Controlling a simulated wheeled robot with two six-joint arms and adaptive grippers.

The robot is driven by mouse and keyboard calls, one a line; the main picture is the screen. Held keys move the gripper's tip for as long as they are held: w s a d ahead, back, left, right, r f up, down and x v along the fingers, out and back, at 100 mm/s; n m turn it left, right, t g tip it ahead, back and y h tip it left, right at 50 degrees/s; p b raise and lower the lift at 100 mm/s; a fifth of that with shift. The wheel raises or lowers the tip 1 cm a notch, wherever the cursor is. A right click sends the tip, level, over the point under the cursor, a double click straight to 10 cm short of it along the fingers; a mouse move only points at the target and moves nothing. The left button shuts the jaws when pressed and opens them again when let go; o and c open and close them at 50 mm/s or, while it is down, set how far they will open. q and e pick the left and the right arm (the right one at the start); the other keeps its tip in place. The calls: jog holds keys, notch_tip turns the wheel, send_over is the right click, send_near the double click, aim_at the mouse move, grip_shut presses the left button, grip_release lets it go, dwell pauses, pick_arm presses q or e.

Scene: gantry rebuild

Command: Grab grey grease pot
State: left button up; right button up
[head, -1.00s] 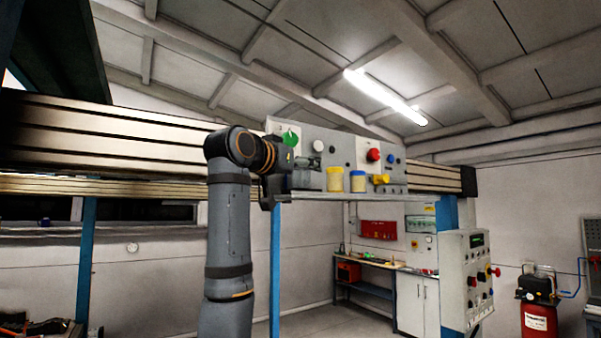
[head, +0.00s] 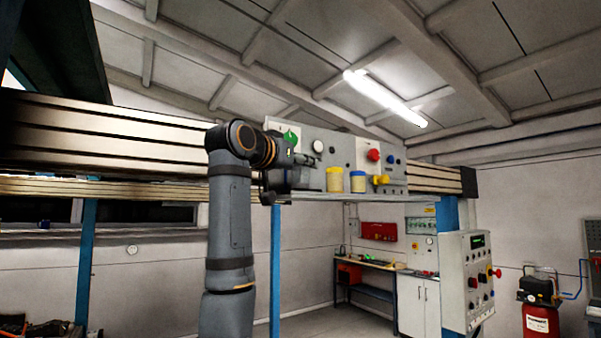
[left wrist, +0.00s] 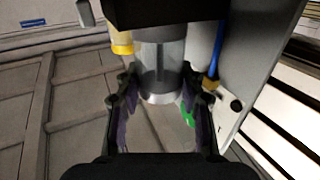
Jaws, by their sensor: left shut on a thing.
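The grey grease pot (left wrist: 160,62) is a grey cylinder in the left wrist view, between the two fingers of my left gripper (left wrist: 160,84). The fingers are closed on its sides. In the head view my left gripper (head: 290,178) is at the shelf's left end, in front of the panel. There the pot is largely hidden by the gripper, so I cannot tell whether it still touches the shelf. My right gripper is in neither view.
A yellow item (head: 381,180) lies further right. A panel with knobs (head: 340,150) rises close behind, and the gantry beam (head: 120,132) runs left.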

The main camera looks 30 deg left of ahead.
pick_arm(q)
jog(key=s+d+r+b, duration=0.3)
jog(key=s+d+r, duration=0.4)
jog(key=s+r, duration=0.5)
jog(key=shift+d, duration=0.35)
